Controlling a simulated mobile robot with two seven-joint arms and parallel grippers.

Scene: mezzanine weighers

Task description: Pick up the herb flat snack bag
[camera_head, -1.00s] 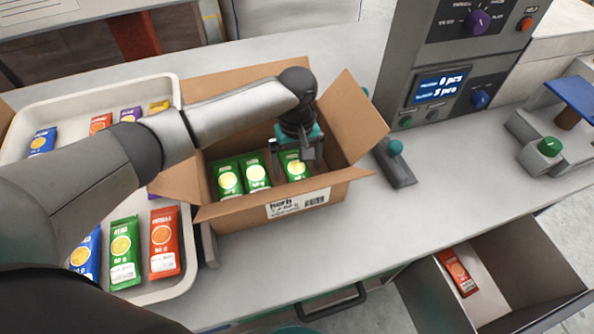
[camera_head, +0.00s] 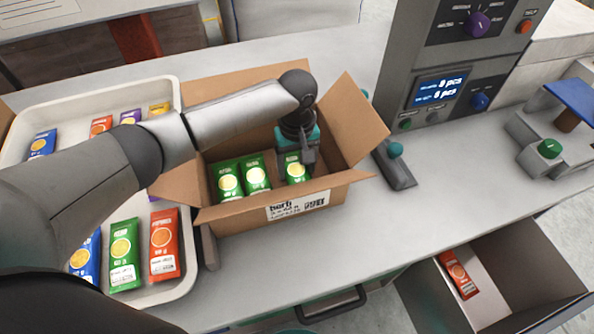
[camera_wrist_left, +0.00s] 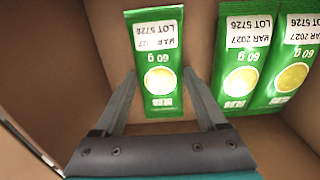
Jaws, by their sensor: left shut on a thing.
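My left gripper (camera_head: 296,160) reaches down into the box's right part and is shut on the rightmost herb bag (camera_head: 297,175). In the left wrist view this bag (camera_wrist_left: 158,50) sits between the two fingers, apart from two other herb bags (camera_wrist_left: 240,55) beside it. Another green bag (camera_head: 124,255) lies in the white tray. My right gripper is not in view.
The white tray (camera_head: 187,265) with several coloured bags is left of the box. A grey machine with a lit display (camera_head: 438,90) stands at the right. An open drawer (camera_head: 520,265) holds a red bag (camera_head: 458,275).

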